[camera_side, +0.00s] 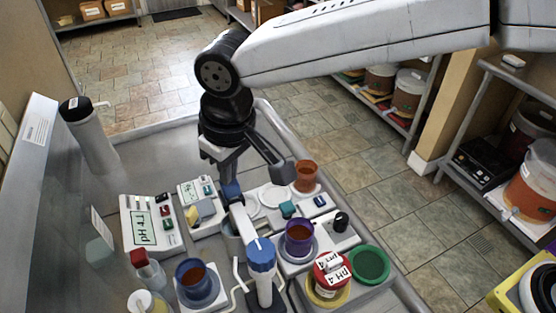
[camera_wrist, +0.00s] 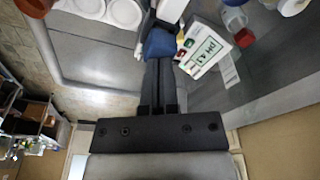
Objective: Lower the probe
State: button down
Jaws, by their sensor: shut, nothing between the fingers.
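My gripper (camera_side: 227,176) points down over the bench, and its fingers are shut and empty. In the wrist view the shut fingertips (camera_wrist: 160,62) end right at a blue cap (camera_wrist: 160,43), which appears to be the probe's head. In the side view this blue cap (camera_side: 231,189) is just under the fingertips; I cannot tell whether they touch. A pale arm (camera_side: 241,219) runs from there to a stand with a blue top (camera_side: 262,255). The probe's lower end is hidden. A pH meter (camera_side: 143,226) stands left; it also shows in the wrist view (camera_wrist: 205,50).
A cup of reddish liquid (camera_side: 193,278) stands in front left, a purple-rimmed cup (camera_side: 299,238) right of the probe. A red-lidded jar (camera_side: 331,272), a green lid (camera_side: 369,265), an orange cup (camera_side: 306,176) and a red-capped bottle (camera_side: 146,269) crowd the bench.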

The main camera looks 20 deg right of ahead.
jog(key=shift+r, duration=2.5)
